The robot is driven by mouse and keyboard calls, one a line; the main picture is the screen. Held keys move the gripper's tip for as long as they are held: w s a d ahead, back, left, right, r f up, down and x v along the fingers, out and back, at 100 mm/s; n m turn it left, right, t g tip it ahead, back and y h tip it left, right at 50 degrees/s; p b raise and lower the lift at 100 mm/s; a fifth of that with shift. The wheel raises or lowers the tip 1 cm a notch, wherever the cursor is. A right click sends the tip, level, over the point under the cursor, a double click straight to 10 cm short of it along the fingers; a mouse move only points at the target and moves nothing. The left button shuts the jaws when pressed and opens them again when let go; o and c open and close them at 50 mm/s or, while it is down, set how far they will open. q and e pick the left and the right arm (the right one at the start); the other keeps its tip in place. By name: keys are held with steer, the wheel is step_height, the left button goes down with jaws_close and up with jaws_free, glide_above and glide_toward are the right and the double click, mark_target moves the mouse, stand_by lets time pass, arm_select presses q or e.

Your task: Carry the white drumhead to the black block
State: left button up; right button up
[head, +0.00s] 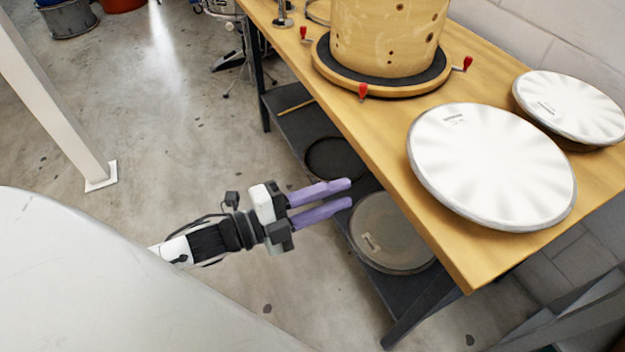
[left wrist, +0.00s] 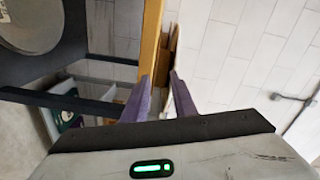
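A large white drumhead (head: 490,165) lies on the near right part of the wooden bench (head: 440,245), close to its front edge. A second white drumhead (head: 572,105) lies behind it, slightly raised, with something dark partly showing under its near edge; I cannot tell whether that is the black block. No separate black block is clear to me. My left gripper (head: 350,193) is open and empty, in front of the bench edge and left of the large drumhead, apart from both. Its purple fingers also show in the left wrist view (left wrist: 160,90). My right gripper is not in view.
A wooden drum shell (head: 388,35) stands on a round dark-topped base with red-handled clamps at the bench's middle. A greyish drumhead (head: 392,235) lies on the dark lower shelf. A white post (head: 55,100) stands at left. Open concrete floor lies before the bench.

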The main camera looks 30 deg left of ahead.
arm_select(q)
steer(key=s+f+n+g+y, duration=0.2)
steer(key=s+f+n+y, duration=0.2)
steer(key=s+f+n, duration=0.3)
steer(key=s+f+n+g+y, duration=0.3)
steer(key=s+f+n, duration=0.4)
steer(key=f+n, duration=0.5)
steer(key=shift+s+d+f+n+g+y, duration=0.15)
steer(key=shift+s+f+n+g+y, duration=0.15)
steer(key=shift+f+y, duration=0.45)
steer(key=shift+f, duration=0.15)
